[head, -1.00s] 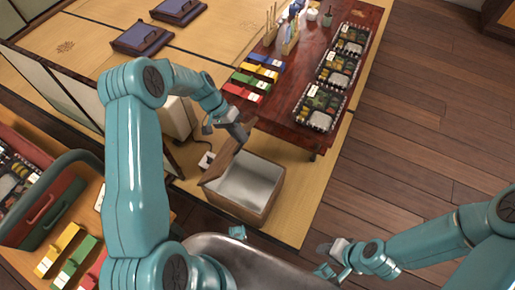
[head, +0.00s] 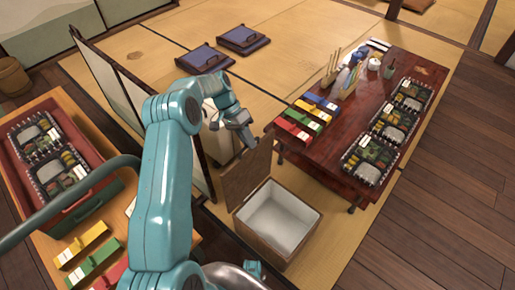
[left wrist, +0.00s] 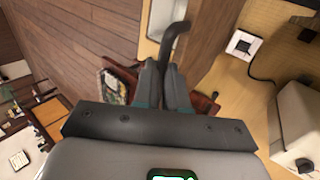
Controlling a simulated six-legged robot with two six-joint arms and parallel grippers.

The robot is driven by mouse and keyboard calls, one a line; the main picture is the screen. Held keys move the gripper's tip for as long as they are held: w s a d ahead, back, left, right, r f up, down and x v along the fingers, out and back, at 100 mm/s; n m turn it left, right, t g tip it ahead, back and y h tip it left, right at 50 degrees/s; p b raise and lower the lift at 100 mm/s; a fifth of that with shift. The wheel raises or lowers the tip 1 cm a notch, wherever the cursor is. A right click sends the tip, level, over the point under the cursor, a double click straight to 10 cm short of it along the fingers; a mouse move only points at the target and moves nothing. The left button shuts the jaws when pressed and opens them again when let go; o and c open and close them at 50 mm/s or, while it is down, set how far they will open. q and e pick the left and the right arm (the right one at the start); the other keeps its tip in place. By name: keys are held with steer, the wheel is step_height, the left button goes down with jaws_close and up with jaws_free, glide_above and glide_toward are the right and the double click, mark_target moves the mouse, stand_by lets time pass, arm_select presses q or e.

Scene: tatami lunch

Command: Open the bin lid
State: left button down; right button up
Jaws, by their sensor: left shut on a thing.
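The bin (head: 258,241) is a wooden box with a pale inside, standing on the mat, and its mouth is uncovered. Its brown wooden lid (head: 247,176) stands steeply raised along the bin's left back edge. My left gripper (head: 247,140) is at the upper edge of the lid. In the left wrist view its two fingers (left wrist: 163,88) are closed together on the dark bent lid handle (left wrist: 176,38). Part of the bin's pale inside shows beyond the handle there. My right gripper is out of view.
A low red-brown table (head: 338,142) with bento boxes (head: 367,160) and coloured packs stands right of the bin. A folding screen (head: 108,80) and a counter with a red crate (head: 18,165) are at left. Wooden floor (head: 440,215) at right is clear.

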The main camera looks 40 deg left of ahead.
mark_target(247, 151)
arm_select(q)
steer(key=a, duration=0.1)
steer(key=a+f, duration=0.1)
steer(key=shift+s+a+f+b, duration=0.15)
steer(key=shift+s+a+b, duration=0.15)
steer(key=shift+a, duration=0.1)
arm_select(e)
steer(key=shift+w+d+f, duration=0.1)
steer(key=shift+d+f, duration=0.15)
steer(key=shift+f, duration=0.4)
arm_select(q)
steer(key=c, duration=1.2)
jaws_free()
steer(key=shift+o, duration=0.2)
steer(key=shift+w, duration=0.15)
steer(key=shift+w, duration=0.1)
